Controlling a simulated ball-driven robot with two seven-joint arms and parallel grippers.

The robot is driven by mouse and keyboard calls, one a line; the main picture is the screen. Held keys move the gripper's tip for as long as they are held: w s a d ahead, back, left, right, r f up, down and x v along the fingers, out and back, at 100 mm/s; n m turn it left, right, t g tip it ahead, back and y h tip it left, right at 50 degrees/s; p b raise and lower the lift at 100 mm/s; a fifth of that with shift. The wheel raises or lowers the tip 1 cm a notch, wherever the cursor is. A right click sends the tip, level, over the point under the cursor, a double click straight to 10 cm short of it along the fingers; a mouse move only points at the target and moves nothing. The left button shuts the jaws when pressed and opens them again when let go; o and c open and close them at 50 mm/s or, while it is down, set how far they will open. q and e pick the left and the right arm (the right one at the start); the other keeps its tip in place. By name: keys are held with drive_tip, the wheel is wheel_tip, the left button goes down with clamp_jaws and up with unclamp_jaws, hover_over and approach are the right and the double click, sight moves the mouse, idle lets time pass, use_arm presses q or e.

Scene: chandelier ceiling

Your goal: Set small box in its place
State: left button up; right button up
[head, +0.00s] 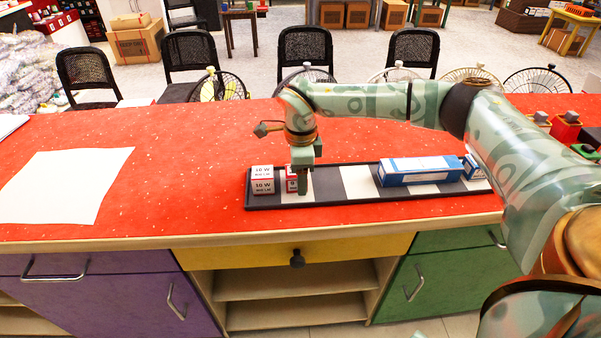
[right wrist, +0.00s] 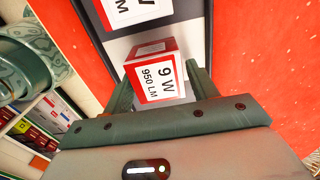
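A small red-and-white box marked 9 W (right wrist: 157,78) sits in a long black tray (head: 340,204) on the red counter. It also shows beside the 10 W boxes in the head view (head: 291,178), partly hidden by my gripper. My right gripper (head: 302,180) points down at it. In the right wrist view its fingers (right wrist: 160,85) stand on either side of the box, with a slight gap visible at the right finger. The tray has alternating dark and white sections. The 10 W boxes (head: 263,180) are stacked at its left end. My left gripper is not in view.
A long blue-and-white box (head: 420,171) lies in the tray's right part, with another blue-and-white box (head: 470,167) beyond it. A bare white section (head: 358,182) lies between. A white sheet (head: 65,184) lies on the counter at left. Chairs (head: 305,52) stand behind.

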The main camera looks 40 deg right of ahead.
drive_tip(key=shift+o, duration=0.4)
drive_tip(key=shift+r, duration=0.15)
use_arm(q)
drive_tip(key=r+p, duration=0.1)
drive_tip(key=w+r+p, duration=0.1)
drive_tip(key=p, duration=0.1)
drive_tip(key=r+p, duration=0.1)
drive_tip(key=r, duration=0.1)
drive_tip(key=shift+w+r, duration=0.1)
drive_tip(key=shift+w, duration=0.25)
use_arm(e)
wheel_tip(320, 180, up, 12)
